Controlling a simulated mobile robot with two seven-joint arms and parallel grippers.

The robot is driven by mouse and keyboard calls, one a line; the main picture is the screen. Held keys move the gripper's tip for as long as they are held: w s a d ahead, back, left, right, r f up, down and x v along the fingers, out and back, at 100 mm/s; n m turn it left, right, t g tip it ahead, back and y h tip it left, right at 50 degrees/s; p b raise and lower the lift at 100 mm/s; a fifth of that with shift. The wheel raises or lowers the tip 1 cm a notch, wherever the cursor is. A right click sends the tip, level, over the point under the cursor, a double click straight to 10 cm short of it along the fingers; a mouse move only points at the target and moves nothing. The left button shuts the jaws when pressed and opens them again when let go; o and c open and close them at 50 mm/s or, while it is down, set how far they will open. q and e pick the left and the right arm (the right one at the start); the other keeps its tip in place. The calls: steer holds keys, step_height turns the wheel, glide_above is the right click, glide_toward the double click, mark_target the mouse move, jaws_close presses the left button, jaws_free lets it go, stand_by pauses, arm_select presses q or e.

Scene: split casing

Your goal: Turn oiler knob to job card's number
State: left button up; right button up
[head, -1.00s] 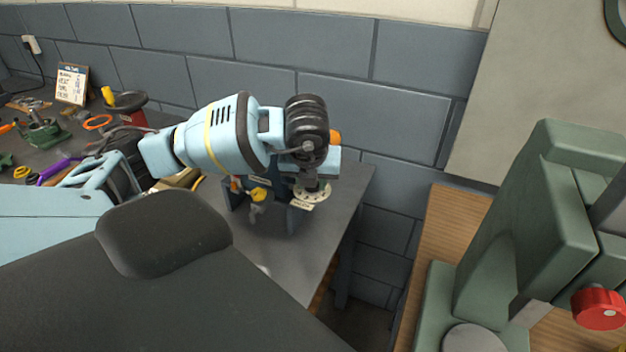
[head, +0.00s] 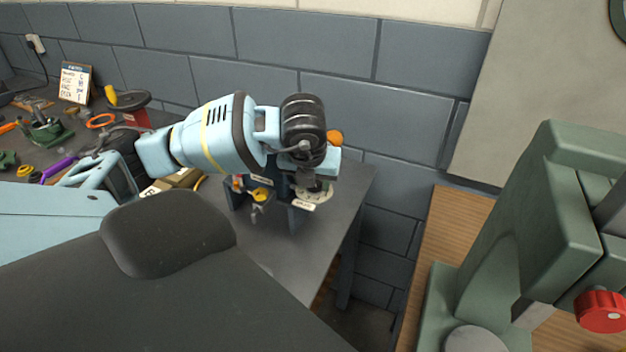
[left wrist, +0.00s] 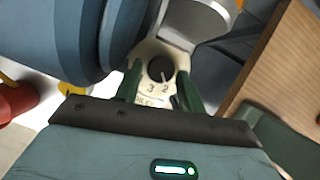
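The oiler's dark round knob (left wrist: 160,70) sits on a cream dial (left wrist: 146,53) in the left wrist view. The numbers 3 and 2 show below the knob, and its white mark points roughly at the 2. The green fingers of my left gripper (left wrist: 159,82) stand apart on either side of the knob, with dial showing between. In the head view the dial (head: 322,194) is partly covered by my left wrist. The job card (head: 75,83) stands at the back left; its writing is too small to read. My right gripper is not in view.
The left bench holds a red can (head: 134,117), an orange ring (head: 101,121) and other clutter. A yellow wing-shaped part (head: 260,196) is close to the dial. A green machine with a red knob (head: 600,311) stands at right, past a gap between benches.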

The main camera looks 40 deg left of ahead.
arm_select(q)
steer(key=v, duration=0.7)
steer(key=shift+s+r, duration=0.15)
steer(key=shift+r, duration=0.2)
steer(key=shift+o, duration=0.4)
steer(key=shift+d, duration=0.15)
